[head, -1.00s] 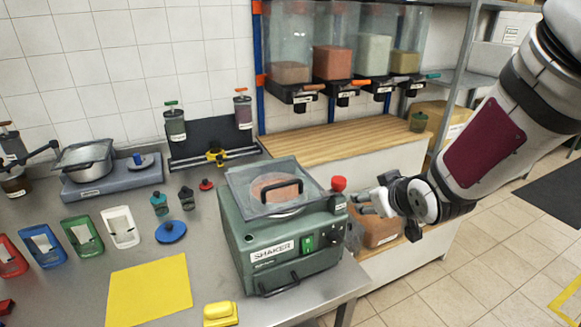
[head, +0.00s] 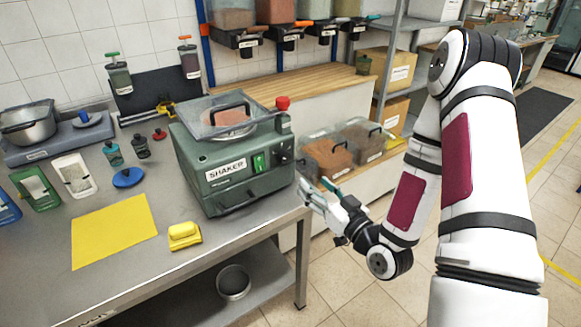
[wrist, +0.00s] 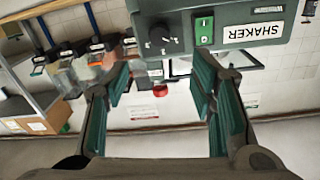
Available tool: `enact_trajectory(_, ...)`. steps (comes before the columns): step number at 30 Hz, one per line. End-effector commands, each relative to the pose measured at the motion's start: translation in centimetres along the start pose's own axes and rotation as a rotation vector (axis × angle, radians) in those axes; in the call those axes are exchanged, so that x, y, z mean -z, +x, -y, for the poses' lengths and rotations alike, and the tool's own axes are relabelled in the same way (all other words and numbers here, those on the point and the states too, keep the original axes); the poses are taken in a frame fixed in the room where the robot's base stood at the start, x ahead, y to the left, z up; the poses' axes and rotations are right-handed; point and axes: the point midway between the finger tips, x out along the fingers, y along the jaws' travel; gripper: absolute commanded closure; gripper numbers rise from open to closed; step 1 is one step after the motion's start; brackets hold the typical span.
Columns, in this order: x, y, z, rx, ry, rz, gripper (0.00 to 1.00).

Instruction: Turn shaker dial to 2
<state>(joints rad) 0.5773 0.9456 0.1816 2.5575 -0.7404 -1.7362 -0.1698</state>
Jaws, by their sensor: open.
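The green shaker (head: 235,165) stands on the steel table near its right end, with a clear lid over its top and a red knob at its back right corner. Its dark dial (head: 283,158) is on the front face, right of the green switch (head: 258,163). In the wrist view, which is upside down, the dial (wrist: 159,38) shows near the top, beside the green switch (wrist: 204,27). The dial's numbers are too small to read. My gripper (head: 316,184) is open and empty, in front of and right of the shaker, apart from the dial. Its fingers (wrist: 165,95) frame empty space in the wrist view.
Clear bins (head: 328,155) stand on a low shelf behind my gripper.

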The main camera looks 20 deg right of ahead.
Motion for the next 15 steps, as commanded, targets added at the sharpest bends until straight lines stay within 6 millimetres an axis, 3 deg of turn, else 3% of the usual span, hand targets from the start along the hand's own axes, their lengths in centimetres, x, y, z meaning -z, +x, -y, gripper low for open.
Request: enact_trajectory(15,-0.1,5.9,0.0,0.003,-0.005,-0.004,0.49)
